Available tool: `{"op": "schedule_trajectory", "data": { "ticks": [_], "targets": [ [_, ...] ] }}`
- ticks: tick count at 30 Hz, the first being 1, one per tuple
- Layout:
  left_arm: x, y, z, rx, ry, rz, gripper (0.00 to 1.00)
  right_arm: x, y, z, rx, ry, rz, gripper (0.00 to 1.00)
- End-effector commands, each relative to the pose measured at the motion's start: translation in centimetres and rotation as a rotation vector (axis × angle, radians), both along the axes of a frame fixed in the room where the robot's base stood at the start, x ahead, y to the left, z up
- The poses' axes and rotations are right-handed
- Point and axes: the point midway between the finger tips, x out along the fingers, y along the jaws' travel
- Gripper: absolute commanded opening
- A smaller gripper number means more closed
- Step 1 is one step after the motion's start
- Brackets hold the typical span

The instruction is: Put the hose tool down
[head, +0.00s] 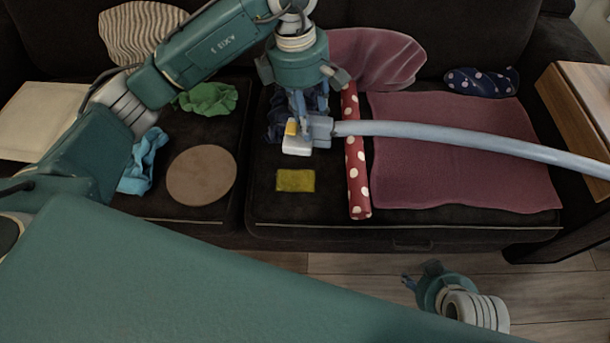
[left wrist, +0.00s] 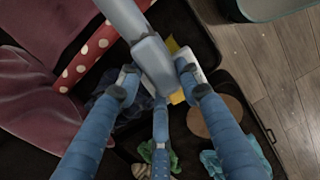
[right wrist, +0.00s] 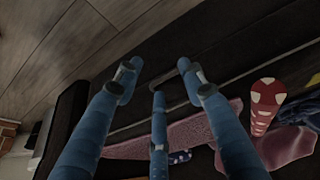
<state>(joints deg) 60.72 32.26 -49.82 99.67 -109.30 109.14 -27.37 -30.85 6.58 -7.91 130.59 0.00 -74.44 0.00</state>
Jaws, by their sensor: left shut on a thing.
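The hose tool (head: 297,145) is a white and yellow nozzle head with a grey connector and a long pale blue-grey hose (head: 450,137) running to the right edge. My left gripper (head: 312,118) is shut on the tool's grey part, above the dark sofa seat. In the left wrist view the fingers close around the grey tool body (left wrist: 152,62); its white head is partly hidden behind a finger. Whether the tool touches the seat I cannot tell. My right gripper (head: 418,280) is open and empty in front of the sofa, low over the wooden floor; its spread fingers show in the right wrist view (right wrist: 160,85).
A yellow sponge (head: 295,181) lies just in front of the tool. A red polka-dot roll (head: 356,165) lies under the hose, beside a maroon cloth (head: 455,180). A round brown board (head: 201,176), blue cloth (head: 145,160) and green cloth (head: 208,98) lie on the left cushion.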

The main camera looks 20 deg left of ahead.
Motion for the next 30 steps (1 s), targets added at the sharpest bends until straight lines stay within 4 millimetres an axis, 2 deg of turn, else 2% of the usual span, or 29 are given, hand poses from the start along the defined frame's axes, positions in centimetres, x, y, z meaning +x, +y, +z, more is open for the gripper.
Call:
{"op": "schedule_trajectory", "data": {
  "ticks": [1,3,7,11,17,21,24,30],
  "targets": [
    [0.1,0.4,0.4,-0.001,0.003,0.05,0.14,-1.4,-0.4,-0.2,-0.011,0.053,-0.005,0.4],
    [0.2,0.7,0.4,-0.003,0.004,0.102,0.14,-2.7,-0.8,-0.6,-0.021,0.104,-0.009,0.4],
    [0.3,0.9,-0.6,-0.002,0.008,0.144,0.14,-3.8,-1.1,-0.6,-0.029,0.14,-0.012,0.4],
    [0.2,0.9,-3.7,-0.002,0.011,0.146,0.14,-4.1,-1.2,0.7,-0.029,0.134,-0.012,0.4],
    [0.1,0.9,-9.2,-0.002,0.011,0.145,0.14,-5.0,-1.4,3.9,-0.027,0.116,-0.015,0.4],
    [0.2,0.8,-12.6,-0.004,0.009,0.143,0.14,-5.0,-1.3,2.8,-0.028,0.121,-0.015,0.4],
    [0.3,0.9,-14.3,-0.003,0.007,0.144,0.14,-5.0,-1.3,2.6,-0.028,0.12,-0.015,0.4],
    [0.4,0.9,-15.6,-0.003,0.005,0.142,0.14,-4.9,-1.3,2.4,-0.028,0.12,-0.015,0.4]
  ]
}}
